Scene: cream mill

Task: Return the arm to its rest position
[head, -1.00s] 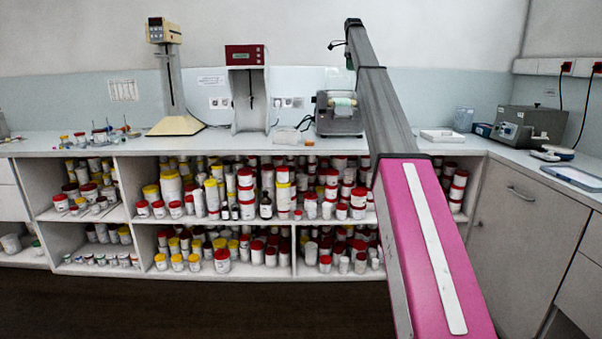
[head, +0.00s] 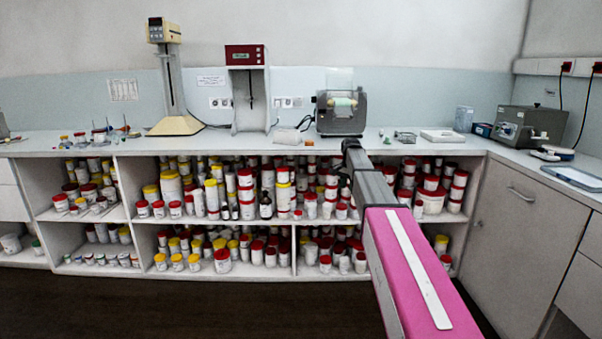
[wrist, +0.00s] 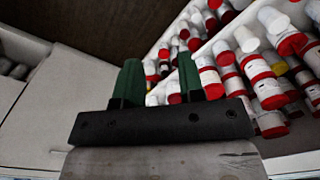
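My gripper (wrist: 159,72) shows in the wrist view as two green fingers standing apart on a dark bar. Nothing is held between them; jars show in the background behind the gap. In the head view the fingers cannot be made out.
Open shelves (head: 297,228) full of white jars with red and yellow lids stand ahead. The counter (head: 235,143) above carries a mixer (head: 175,80), a red-topped device (head: 247,90) and a roller machine (head: 341,112). A cabinet (head: 515,245) stands at right. The dark floor (head: 180,305) at left is clear.

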